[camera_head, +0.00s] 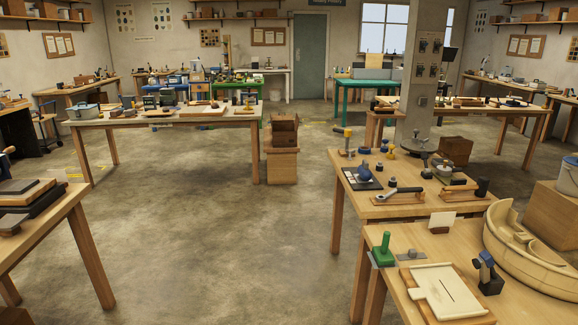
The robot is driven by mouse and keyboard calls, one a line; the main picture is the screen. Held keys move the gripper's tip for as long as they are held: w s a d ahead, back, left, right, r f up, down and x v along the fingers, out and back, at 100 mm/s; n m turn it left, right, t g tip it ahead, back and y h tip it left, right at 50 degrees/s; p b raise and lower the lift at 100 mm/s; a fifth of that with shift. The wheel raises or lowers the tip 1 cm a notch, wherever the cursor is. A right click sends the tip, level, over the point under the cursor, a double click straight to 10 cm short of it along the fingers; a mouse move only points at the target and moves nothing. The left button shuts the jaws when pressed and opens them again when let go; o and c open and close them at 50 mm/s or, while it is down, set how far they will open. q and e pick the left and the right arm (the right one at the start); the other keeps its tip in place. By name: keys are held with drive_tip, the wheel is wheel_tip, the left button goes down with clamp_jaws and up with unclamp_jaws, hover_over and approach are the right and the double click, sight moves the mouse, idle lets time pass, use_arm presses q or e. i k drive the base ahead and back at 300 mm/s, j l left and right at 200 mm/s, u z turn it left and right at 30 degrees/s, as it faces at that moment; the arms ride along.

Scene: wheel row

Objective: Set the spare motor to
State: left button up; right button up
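I cannot single out the spare motor for certain. A small blue-grey rounded part (365,176) sits on a dark pad on the middle right workbench (352,203). A round grey disc-shaped device (420,144) stands further back on the same bench. A small black and blue upright device (487,272) stands on the near right bench (390,285). Neither of my grippers shows in the head view.
A wooden box stand (282,165) is on the floor at centre. A long bench (180,121) stands at left, another bench (45,220) at near left. A pillar (418,85) rises at right. The middle floor (215,230) is clear.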

sight(364, 176)
drive_tip(key=i+z, duration=0.25)
drive_tip(key=i, duration=0.2)
drive_tip(key=i+j+z, duration=0.2)
drive_tip(key=i, duration=0.3)
drive_tip(key=i+j+z, duration=0.25)
drive_tip(key=i, duration=0.2)
drive_tip(key=i+j+z, duration=0.3)
drive_tip(key=z, duration=0.15)
drive_tip(key=i+j+z, duration=0.7)
drive_tip(key=j+z, duration=0.15)
drive_tip(key=j, duration=0.25)
